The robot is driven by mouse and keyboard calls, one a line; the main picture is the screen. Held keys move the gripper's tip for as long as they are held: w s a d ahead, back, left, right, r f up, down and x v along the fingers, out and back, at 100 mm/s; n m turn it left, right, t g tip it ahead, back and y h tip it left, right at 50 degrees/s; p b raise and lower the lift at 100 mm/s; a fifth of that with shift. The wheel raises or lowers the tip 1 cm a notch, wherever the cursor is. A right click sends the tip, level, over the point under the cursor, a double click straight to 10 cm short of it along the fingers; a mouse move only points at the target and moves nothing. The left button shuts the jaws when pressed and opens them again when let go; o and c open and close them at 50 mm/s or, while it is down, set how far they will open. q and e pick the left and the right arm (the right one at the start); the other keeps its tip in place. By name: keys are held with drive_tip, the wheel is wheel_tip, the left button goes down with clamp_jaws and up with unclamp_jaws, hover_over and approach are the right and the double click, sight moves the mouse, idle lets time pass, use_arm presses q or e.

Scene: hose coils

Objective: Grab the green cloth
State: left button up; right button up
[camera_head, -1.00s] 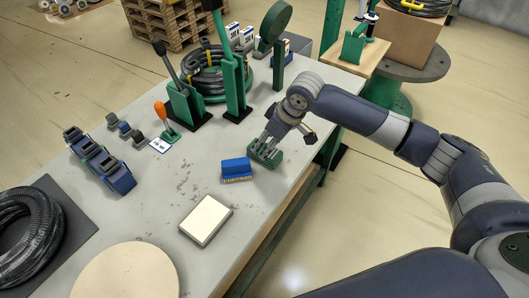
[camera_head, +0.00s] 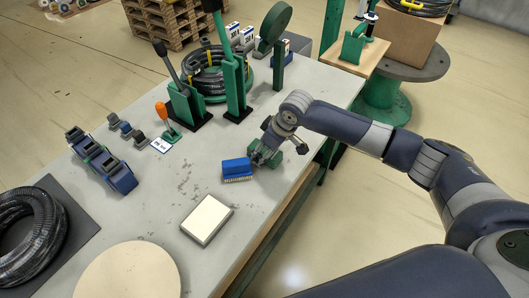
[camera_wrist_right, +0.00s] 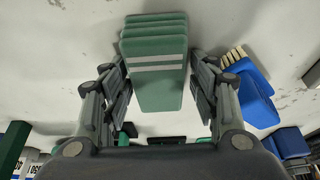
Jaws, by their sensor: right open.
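The green cloth (camera_wrist_right: 155,75) looks like a folded stack with a pale stripe in the right wrist view. It lies on the grey table; in the head view it is mostly hidden by my right gripper (camera_head: 263,153). The right gripper is open, with one finger on each side of the cloth and visible gaps between. I cannot tell how low the fingertips are. My left gripper is not in view.
A blue brush (camera_head: 236,168) with pale bristles lies close beside the right gripper; it also shows in the right wrist view (camera_wrist_right: 252,92). A white box (camera_head: 207,219) lies nearer the front. Green lever stands (camera_head: 237,95) and a hose coil (camera_head: 202,72) stand behind.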

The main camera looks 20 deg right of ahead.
drive_tip(key=shift+f, duration=0.1)
drive_tip(key=shift+s, duration=0.1)
drive_tip(key=c, duration=0.8)
